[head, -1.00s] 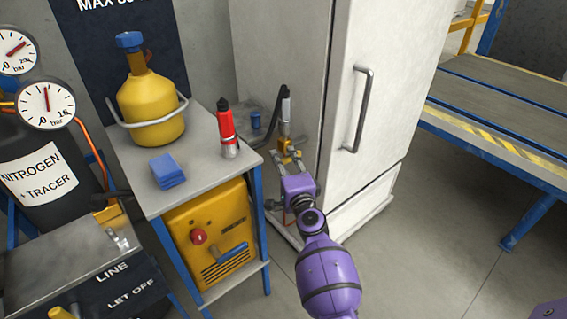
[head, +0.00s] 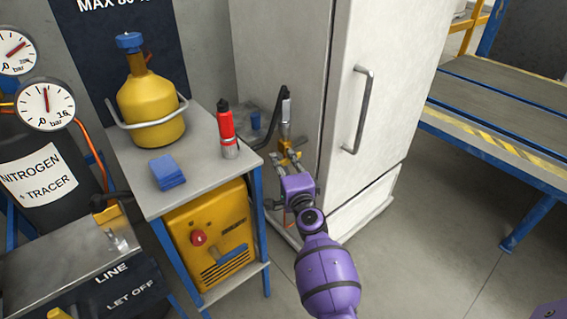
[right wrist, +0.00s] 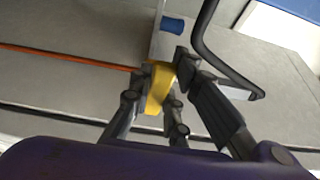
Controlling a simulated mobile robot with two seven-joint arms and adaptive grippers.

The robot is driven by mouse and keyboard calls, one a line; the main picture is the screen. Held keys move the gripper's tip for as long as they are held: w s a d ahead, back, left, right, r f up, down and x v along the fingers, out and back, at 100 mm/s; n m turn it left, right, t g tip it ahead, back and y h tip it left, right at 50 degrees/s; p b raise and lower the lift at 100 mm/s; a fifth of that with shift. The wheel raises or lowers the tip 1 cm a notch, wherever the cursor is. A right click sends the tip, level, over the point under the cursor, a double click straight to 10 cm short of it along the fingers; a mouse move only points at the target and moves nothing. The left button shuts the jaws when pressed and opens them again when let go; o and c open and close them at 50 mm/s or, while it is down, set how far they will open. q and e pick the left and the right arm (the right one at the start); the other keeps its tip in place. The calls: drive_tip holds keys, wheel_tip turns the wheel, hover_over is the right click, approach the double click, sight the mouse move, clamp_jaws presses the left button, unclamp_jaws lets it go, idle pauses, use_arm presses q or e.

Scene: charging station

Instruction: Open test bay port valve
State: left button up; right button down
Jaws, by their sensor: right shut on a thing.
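My right gripper (head: 285,163) is low beside the white cabinet, shut on a small yellow valve body (head: 291,147). In the right wrist view, the yellow valve body (right wrist: 160,88) sits between the fingers of my right gripper (right wrist: 160,95). A silver fitting (head: 286,112) stands upright above the yellow body, with a black curved hose or handle (head: 273,115) beside it. The fingers and the purple wrist hide part of the valve, and I cannot tell its setting. My left gripper is not in view.
A white cabinet (head: 370,60) with a bar handle stands right of the arm. A yellow unit (head: 215,235) sits below. The floor in front is clear.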

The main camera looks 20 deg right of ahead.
use_arm(q)
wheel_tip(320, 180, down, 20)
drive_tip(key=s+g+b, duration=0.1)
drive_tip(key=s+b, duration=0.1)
drive_tip(key=b, duration=1.7)
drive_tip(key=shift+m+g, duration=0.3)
use_arm(e)
drive_tip(key=w+d+f+n+t+y, duration=0.1)
drive_tip(key=d+f+n+y, duration=0.1)
drive_tip(key=n, duration=0.9)
drive_tip(key=d+f+n+t+y, duration=0.2)
drive_tip(key=n+y, duration=0.4)
drive_tip(key=n, duration=0.5)
drive_tip(key=shift+w+d+f+y, duration=0.35)
drive_tip(key=shift+d+f, duration=0.25)
drive_tip(key=shift+f, duration=0.3)
use_arm(q)
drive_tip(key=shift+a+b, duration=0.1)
drive_tip(key=shift+b, duration=0.2)
use_arm(e)
drive_tip(key=shift+w+r+n, duration=0.1)
drive_tip(key=shift+n, duration=0.3)
drive_tip(key=c, duration=1.6)
unclamp_jaws()
drive_tip(key=shift+c, duration=0.2)
